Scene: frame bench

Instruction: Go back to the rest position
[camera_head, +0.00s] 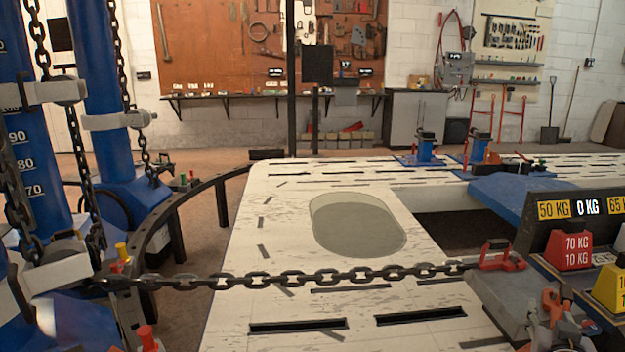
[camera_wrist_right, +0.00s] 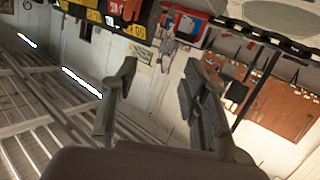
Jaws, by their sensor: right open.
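My right gripper (camera_wrist_right: 162,72) shows in the right wrist view with its two fingers spread apart. Nothing is between the fingers, and they touch nothing that I can see. I cannot make it out clearly in the head view. My left gripper is in neither view.
A dark chain (camera_head: 300,279) stretches across the white frame (camera_head: 240,300), toward a red clamp (camera_head: 500,256) at right. Blue columns (camera_head: 100,70) with hanging chains stand at left. Red (camera_head: 571,252) and yellow (camera_head: 608,288) weights sit at right. A tool board (camera_head: 215,45) hangs behind.

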